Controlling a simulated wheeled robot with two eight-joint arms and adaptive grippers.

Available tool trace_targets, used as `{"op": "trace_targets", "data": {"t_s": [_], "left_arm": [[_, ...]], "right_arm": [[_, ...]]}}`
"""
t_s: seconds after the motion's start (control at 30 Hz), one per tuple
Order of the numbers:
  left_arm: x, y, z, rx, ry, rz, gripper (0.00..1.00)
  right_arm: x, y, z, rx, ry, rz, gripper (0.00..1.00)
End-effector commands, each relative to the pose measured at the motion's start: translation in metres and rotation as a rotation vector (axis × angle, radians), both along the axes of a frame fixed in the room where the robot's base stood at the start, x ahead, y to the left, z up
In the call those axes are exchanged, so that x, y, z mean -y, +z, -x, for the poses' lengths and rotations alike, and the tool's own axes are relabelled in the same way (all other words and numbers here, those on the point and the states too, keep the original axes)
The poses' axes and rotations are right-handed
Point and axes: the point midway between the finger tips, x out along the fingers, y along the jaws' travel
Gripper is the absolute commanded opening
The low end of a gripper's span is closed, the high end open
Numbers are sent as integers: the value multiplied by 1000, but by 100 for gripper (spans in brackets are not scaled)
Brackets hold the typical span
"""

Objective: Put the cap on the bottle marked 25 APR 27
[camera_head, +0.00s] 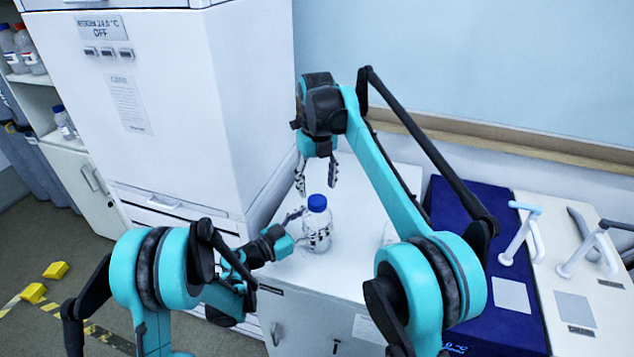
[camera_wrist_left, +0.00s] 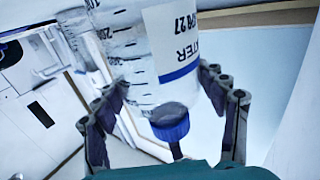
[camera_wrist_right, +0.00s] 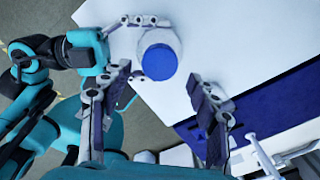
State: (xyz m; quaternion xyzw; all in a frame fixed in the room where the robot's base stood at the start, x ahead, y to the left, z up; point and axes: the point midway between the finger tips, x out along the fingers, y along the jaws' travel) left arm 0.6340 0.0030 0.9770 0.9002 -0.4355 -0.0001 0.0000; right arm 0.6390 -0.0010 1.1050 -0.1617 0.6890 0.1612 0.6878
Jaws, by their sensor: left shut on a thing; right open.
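A clear bottle (camera_head: 318,235) with a blue cap (camera_head: 317,202) on its top stands upright at the white counter's front. Its label, partly cut off in the left wrist view (camera_wrist_left: 178,40), ends in "27". The blue cap also shows there (camera_wrist_left: 170,122). My left gripper (camera_head: 303,230) is shut around the bottle's side. My right gripper (camera_head: 316,188) is open and empty, pointing down just above the cap. In the right wrist view the cap (camera_wrist_right: 159,62) lies between its spread fingers, with a gap on both sides. I cannot tell how tightly the cap sits.
A tall white cabinet (camera_head: 130,110) stands behind on the left. Other bottles (camera_head: 30,48) stand on a shelf at far left. Yellow blocks (camera_head: 33,292) are on the floor.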

Motion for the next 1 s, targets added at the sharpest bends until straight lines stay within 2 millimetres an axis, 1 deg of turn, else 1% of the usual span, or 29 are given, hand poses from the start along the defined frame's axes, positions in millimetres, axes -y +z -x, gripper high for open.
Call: {"op": "trace_targets", "data": {"t_s": [0.07, 0.17, 0.27, 1.0], "left_arm": [[0, 0, 0, 0, -1, 0, 0], [0, 0, 0, 0, -1, 0, 0], [0, 0, 0, 0, -1, 0, 0], [0, 0, 0, 0, 0, 0, 0]], "right_arm": [[0, 0, 0, 0, 53, 0, 60], [0, 1, 0, 0, 194, 0, 60], [0, 3, 0, 0, 403, -1, 60], [0, 14, 0, -1, 2196, -3, 60]]}}
